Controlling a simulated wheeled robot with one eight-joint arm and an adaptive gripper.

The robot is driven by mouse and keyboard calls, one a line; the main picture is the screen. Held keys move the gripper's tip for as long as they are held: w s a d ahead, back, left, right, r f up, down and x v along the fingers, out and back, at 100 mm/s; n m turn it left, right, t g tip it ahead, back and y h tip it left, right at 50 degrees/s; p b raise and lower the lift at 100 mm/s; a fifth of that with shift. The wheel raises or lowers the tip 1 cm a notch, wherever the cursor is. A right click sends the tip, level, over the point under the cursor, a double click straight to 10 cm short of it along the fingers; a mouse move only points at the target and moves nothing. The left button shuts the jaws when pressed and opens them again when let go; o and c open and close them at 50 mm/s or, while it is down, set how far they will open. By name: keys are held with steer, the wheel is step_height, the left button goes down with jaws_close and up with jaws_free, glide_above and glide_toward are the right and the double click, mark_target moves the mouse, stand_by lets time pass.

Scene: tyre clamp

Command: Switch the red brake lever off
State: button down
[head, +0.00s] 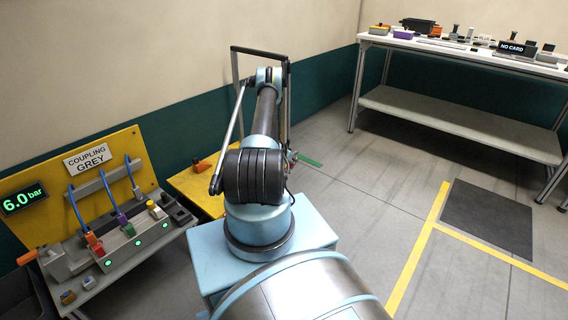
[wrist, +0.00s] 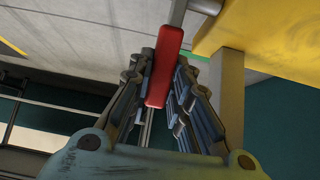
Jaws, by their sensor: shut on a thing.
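The red brake lever (wrist: 164,68) shows in the wrist view as a long red grip on a grey bar that runs out of the top of the picture. My gripper (wrist: 163,62) has its two jointed fingers on either side of the red grip and is shut on it. The lever's pivot is out of view, so I cannot tell its on or off position. In the head view my own arm hides most of the gripper and I cannot make out the lever.
A yellow surface (wrist: 275,30) on a post is close to the right of my gripper. In the head view, a coupling panel (head: 120,165) stands left, a yellow bench (head: 196,187) is beside my arm, and a white table (head: 470,52) is at the back right. Floor between is clear.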

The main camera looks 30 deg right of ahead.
steer(key=shift+w+a+r, duration=0.15)
steer(key=shift+w+a, duration=0.15)
steer(key=shift+w, duration=0.1)
steer(key=c, duration=1.8)
jaws_free()
steer(key=shift+o, duration=0.2)
steer(key=shift+s, duration=0.1)
steer(key=shift+s+d, duration=0.15)
steer(key=shift+d, duration=0.05)
step_height(320, 180, up, 10)
